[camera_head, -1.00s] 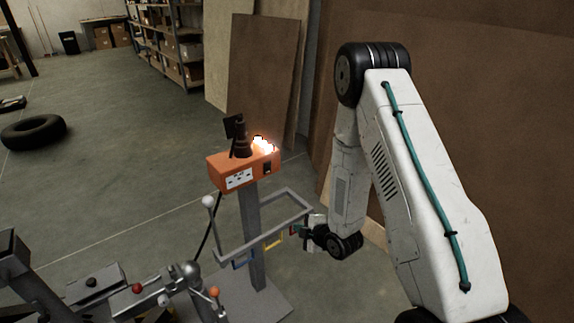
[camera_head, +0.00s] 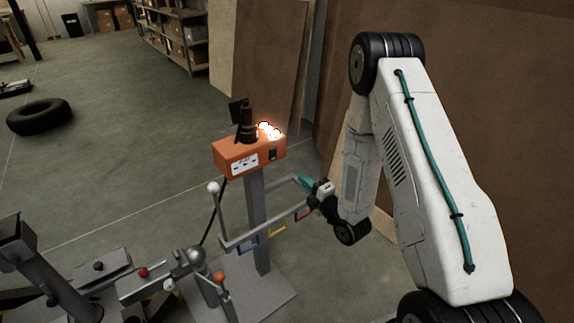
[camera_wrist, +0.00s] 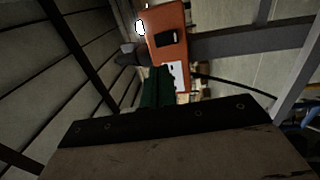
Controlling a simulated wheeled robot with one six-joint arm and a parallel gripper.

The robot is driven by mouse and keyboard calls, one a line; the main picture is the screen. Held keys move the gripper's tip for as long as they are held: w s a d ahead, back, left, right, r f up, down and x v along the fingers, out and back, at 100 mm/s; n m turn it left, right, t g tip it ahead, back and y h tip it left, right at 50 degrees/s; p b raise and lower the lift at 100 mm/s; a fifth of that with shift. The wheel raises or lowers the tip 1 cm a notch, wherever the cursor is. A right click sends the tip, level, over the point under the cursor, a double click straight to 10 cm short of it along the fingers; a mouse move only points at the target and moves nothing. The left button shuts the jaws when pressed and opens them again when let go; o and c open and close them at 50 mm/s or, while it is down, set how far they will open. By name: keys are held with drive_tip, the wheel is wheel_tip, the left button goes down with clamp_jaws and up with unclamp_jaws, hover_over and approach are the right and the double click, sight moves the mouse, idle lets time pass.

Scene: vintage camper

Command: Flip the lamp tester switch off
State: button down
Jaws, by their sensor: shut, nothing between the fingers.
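The lamp tester is an orange box (camera_head: 232,157) on a grey post, with white sockets on its front and glowing bulbs (camera_head: 268,130) on top. Its dark switch (camera_head: 273,154) is on the front face at the right end. The wrist view also shows the orange box (camera_wrist: 168,17) and the black switch (camera_wrist: 170,38), turned sideways. My gripper (camera_head: 303,181) is shut and empty, below and right of the box, apart from the switch. Its green fingers (camera_wrist: 157,88) show in the wrist view, pointing towards the box. The switch's exact tilt is too small to tell.
A grey rail frame (camera_head: 265,233) with coloured hooks surrounds the post below the box, close to my gripper. A black device (camera_head: 245,122) stands on the box. Metal machinery (camera_head: 165,275) fills the lower left. Brown panels (camera_head: 430,100) stand behind my arm.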

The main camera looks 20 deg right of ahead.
sight(274, 151)
drive_tip(key=x, duration=1.3)
drive_tip(key=shift+w+a, duration=0.15)
drive_tip(key=shift+w, duration=0.15)
